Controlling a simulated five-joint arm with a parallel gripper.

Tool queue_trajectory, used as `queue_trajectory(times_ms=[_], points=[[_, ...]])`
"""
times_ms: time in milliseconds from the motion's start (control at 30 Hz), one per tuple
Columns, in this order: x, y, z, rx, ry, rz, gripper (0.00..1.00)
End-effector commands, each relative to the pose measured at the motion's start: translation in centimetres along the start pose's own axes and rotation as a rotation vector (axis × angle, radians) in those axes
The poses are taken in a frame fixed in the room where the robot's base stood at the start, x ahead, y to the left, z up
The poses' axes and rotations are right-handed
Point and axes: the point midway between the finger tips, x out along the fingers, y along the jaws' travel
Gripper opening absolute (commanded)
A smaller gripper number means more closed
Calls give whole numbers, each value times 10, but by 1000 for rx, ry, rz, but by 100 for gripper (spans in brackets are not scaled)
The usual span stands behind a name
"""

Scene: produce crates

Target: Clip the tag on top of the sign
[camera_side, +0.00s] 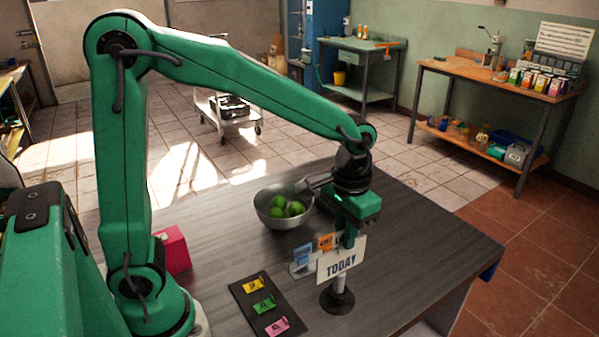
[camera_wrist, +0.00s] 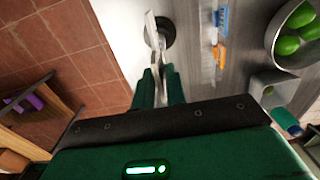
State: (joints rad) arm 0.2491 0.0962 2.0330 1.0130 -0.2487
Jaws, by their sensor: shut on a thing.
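The sign (camera_side: 341,259), a white card reading TODAY, stands on a post with a round black base (camera_side: 338,299). In the wrist view it is nearly edge-on (camera_wrist: 151,28), above its dark base (camera_wrist: 164,29). My gripper (camera_side: 347,239) is right at the sign's top edge, pointing down. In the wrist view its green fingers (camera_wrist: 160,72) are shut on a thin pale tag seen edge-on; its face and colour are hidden. I cannot tell whether the tag touches the sign. A blue tag (camera_side: 302,254) and an orange tag (camera_side: 325,241) stand in a clear holder behind the sign.
A dark board (camera_side: 247,290) with yellow, green and pink tags lies left of the sign. A metal bowl (camera_side: 271,217) of green fruit stands behind. A pink-red box (camera_side: 173,250) is by my base. The table's right side is clear.

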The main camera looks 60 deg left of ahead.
Motion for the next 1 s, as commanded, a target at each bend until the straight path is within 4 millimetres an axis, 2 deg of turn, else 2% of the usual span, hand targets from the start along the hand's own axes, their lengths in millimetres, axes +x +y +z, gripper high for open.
queue_trajectory(times_ms=[1000], points=[[6, 0, 1, 0, -3, -1, 0]])
